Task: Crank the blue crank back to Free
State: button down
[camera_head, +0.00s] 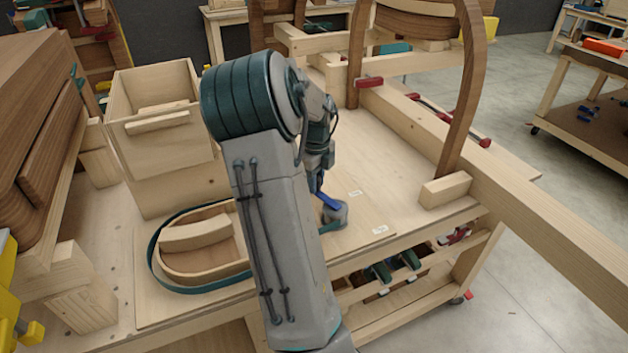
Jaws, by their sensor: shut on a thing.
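The blue crank (328,201) shows as a short blue bar beside a grey hub (335,214) on the wooden bench board, just right of my arm. My gripper (319,185) reaches down to it from above and is shut on the crank. My forearm hides the gripper's near side and part of the crank. Two small white labels lie on the board, one above right of the crank (355,193) and one to its lower right (380,230). Their writing is too small to read.
An oval wooden form with a dark green band (153,262) lies left of my arm. A wooden box (165,160) stands behind it. A curved brown chair frame (462,100) and red clamps (369,82) are at the back right.

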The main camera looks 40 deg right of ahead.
jog(key=c, duration=1.2)
grip_release()
jog(key=shift+r, duration=0.1)
notch_tip(320, 180, up, 14)
jog(key=shift+f+b, duration=0.1)
jog(key=shift+b, duration=0.45)
